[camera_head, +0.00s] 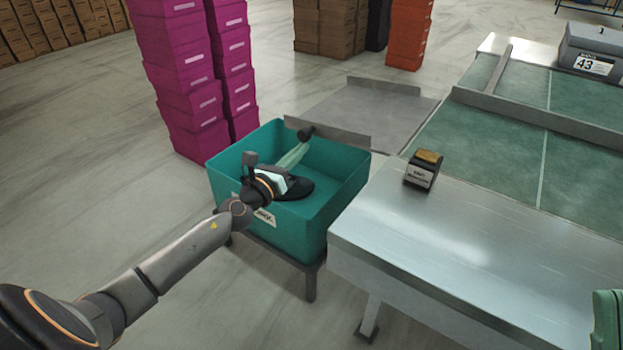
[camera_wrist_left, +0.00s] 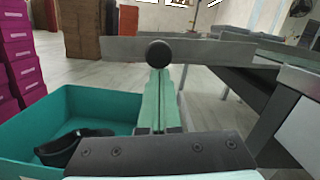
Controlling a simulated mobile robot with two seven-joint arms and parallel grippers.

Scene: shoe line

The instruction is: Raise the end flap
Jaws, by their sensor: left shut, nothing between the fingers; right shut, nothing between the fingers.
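The end flap (camera_head: 345,138) is a grey metal strip standing along the near edge of a grey plate, above the far side of the teal bin. It also spans the left wrist view (camera_wrist_left: 215,50). A black round knob (camera_head: 306,132) shows in front of the flap's left part; it also shows in the left wrist view (camera_wrist_left: 158,54). My left gripper (camera_head: 304,143) is shut and empty, its pale green fingers pointing at the knob; whether they touch it I cannot tell. My right gripper (camera_head: 608,318) is only partly in view at the lower right edge, shut and empty.
The teal bin (camera_head: 345,205) stands below my left gripper with a dark shoe (camera_wrist_left: 75,145) inside. A steel table (camera_head: 440,255) with a small black box (camera_head: 422,170) is to the right. Stacks of magenta boxes (camera_head: 190,90) stand behind the bin on the left.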

